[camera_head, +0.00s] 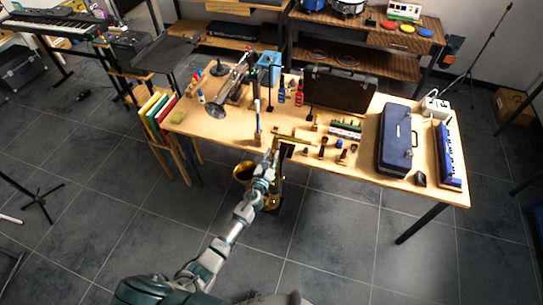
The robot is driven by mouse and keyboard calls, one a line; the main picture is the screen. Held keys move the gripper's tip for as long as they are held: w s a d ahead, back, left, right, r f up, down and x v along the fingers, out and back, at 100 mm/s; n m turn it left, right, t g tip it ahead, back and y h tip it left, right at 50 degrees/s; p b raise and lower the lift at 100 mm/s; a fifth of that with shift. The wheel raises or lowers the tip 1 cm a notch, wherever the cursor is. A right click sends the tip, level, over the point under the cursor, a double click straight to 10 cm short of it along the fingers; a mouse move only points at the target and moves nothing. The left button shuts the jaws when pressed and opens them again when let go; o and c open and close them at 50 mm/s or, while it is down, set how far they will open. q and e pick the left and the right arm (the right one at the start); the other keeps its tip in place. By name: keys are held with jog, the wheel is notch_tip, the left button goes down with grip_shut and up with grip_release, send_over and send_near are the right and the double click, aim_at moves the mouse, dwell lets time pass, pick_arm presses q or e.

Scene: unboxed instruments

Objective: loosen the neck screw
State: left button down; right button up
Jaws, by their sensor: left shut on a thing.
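A brass saxophone (243,171) stands upright at the front edge of the table, with its bell low and to the left of my wrist. Its gold neck (292,137) reaches over the table edge to the right. My left gripper (273,158) is at the top of the saxophone body, just below the neck, and is shut on the neck screw there. The screw itself is too small and too covered by the fingers to make out. My right gripper is not in view.
The floor in front is clear.

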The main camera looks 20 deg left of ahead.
pick_arm(q)
jog(key=n+b, duration=0.1)
jog(key=n, duration=0.6)
jog(key=shift+n+b, duration=0.4)
jog(key=n, duration=0.3)
jog(key=shift+n+b, duration=0.3)
jog(key=shift+b, duration=0.05)
jog(key=n, duration=0.3)
jog(key=shift+n, duration=0.3)
jog(key=n, duration=0.6)
jog(key=shift+b, duration=0.4)
jog(key=n, duration=0.4)
jog(key=shift+f, duration=0.1)
jog(key=shift+f+n, duration=0.1)
jog(key=shift+n, duration=0.7)
jog(key=shift+f, duration=0.1)
